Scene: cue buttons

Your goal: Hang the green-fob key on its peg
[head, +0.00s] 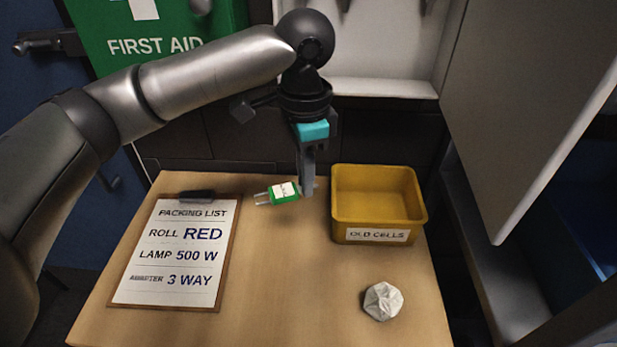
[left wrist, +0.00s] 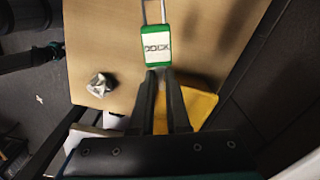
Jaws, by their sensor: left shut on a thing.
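The green-fob key (head: 285,192) has a green fob with a white label and a metal part pointing left in the head view. In the left wrist view the fob (left wrist: 156,46) reads "DOCK". My left gripper (head: 308,190) points down over the back of the table and is shut on the fob's end. Its fingertips (left wrist: 158,72) meet the fob's near edge in the left wrist view. Whether the key touches the table is hard to tell. No peg can be made out clearly. My right gripper is not in view.
On the table (head: 280,290) are a yellow "OLD CELLS" bin (head: 345,222), a crumpled white ball (head: 382,301) and a packing-list clipboard (head: 222,285). A green first aid box (head: 160,60) is at back left. A grey panel (head: 520,90) stands at right.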

